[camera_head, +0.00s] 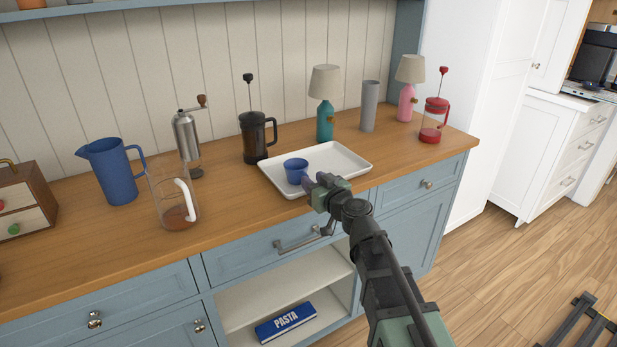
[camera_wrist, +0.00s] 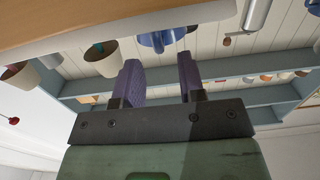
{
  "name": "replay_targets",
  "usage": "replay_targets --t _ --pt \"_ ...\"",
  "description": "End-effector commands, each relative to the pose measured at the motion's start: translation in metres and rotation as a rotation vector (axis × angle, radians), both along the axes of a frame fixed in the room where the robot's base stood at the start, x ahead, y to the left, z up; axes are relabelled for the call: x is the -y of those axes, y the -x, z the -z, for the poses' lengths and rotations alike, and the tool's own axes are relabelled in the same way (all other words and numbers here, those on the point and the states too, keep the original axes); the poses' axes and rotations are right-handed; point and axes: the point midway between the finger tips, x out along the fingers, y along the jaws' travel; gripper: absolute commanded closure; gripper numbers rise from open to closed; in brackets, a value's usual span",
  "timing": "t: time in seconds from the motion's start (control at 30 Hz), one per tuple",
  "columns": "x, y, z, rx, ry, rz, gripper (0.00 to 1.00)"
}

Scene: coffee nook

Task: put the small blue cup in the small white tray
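The small blue cup (camera_head: 296,171) appears upright within the small white tray (camera_head: 345,160), toward its left front side in the head view. The cup's base is hard to make out there. My gripper (camera_head: 314,184) is just right of the cup, by the tray's front rim. In the wrist view, its two purple fingers (camera_wrist: 160,75) stand apart with nothing between them. The blue cup (camera_wrist: 160,38) shows beyond the fingertips in that upside-down view, apart from them.
A black French press (camera_head: 256,137) and a teal lamp (camera_head: 325,115) stand behind the tray. A glass jug (camera_head: 172,200), a metal grinder (camera_head: 187,140) and a blue pitcher (camera_head: 117,172) stand to the left. The counter's right part holds a red French press (camera_head: 433,120).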

Motion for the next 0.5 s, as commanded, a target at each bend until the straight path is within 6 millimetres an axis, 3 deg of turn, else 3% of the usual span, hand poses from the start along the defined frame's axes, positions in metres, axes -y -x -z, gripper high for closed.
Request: replay_targets --t 0.03,0.2,0.33,0.5 --pt "0.009 0.016 -0.001 0.000 0.000 0.002 0.63" --pt "0.034 0.053 -0.003 0.000 0.000 0.002 0.63" --pt "0.045 0.069 -0.003 -0.001 -0.001 0.001 0.63" --pt "0.049 0.074 -0.003 -0.001 0.000 -0.001 0.63"
